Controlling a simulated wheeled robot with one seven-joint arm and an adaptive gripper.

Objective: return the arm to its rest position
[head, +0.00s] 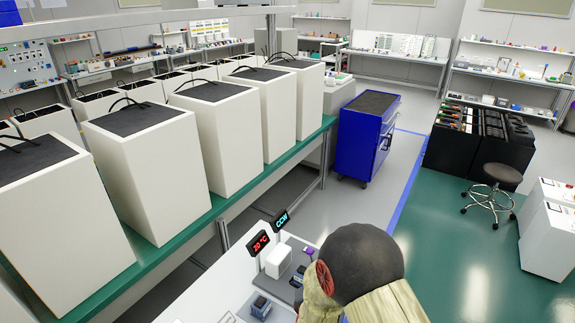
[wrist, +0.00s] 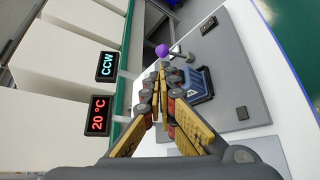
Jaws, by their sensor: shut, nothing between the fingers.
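My gripper (wrist: 160,70) shows in the wrist view with its yellow fingers brought together at the tips, and nothing is between them. It points over a grey panel (wrist: 226,75) on a white bench, near a blue and dark device (wrist: 196,85) and a small purple knob (wrist: 162,50). I cannot tell whether the fingertips touch anything. In the head view my arm, with a dark round joint, fills the bottom middle, and my gripper is hidden there.
Red "20 °C" (head: 258,242) and cyan "CCW" (head: 281,220) displays stand by the bench. Tall white cabinets (head: 149,165) line a green shelf at left. A blue cart (head: 366,138), black units (head: 465,145) and a stool (head: 492,195) stand beyond.

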